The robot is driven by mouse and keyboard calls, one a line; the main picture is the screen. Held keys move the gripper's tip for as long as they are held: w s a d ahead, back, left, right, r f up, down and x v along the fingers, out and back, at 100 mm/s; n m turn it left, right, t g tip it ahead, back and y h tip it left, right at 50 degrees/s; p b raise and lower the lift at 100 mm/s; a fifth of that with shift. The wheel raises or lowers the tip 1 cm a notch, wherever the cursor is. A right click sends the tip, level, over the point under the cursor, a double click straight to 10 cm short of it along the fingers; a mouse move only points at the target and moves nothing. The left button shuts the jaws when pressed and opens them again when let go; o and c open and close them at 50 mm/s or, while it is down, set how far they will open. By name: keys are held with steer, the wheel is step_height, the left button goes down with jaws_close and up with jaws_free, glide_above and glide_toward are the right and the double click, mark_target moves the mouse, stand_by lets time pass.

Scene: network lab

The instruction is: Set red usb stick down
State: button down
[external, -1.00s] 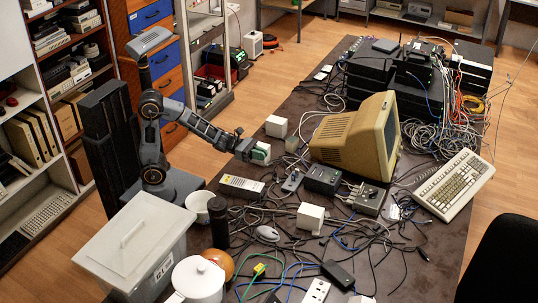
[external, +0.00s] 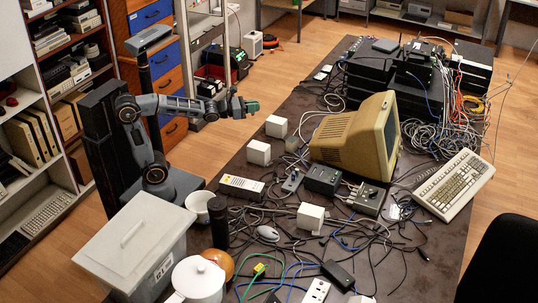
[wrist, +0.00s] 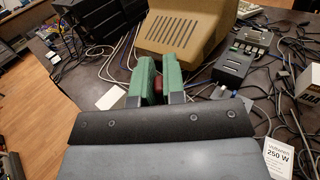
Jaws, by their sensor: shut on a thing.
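My gripper (external: 250,106) is raised above the left edge of the dark table (external: 300,105), apart from everything on it in the external view. In the wrist view, its two green fingertips (wrist: 158,74) are shut on a small red thing, the red usb stick (wrist: 158,92). Only a small part of the stick shows between the green pads. In the external view I cannot make the stick out.
Two white cubes (external: 258,152) stand on the table under and near my gripper. Cables (external: 345,240) cover much of the front. A patch behind the cubes is clear.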

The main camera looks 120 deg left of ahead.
steer(key=w+d+f+m+t+h+p, duration=0.2)
steer(key=w+d+m+h+p, duration=0.1)
steer(key=w+d+h+p, duration=0.25)
steer(key=w+d+f+m+t+h+p, duration=0.2)
steer(key=w+d+f+m+h+p, duration=0.15)
steer(key=w+d, duration=0.4)
steer(key=d+f+m+h+p, duration=0.2)
steer(key=d+h+p, duration=0.1)
steer(key=d, duration=0.6)
steer(key=d+f+m+h+p, duration=0.2)
steer(key=d+h+p, duration=0.2)
steer(key=d, duration=0.5)
steer(key=shift+s+m+g+h+p, duration=0.3)
steer(key=shift+s+m+g+p, duration=0.05)
steer(key=shift+s+g, duration=0.05)
steer(key=shift+a, duration=0.1)
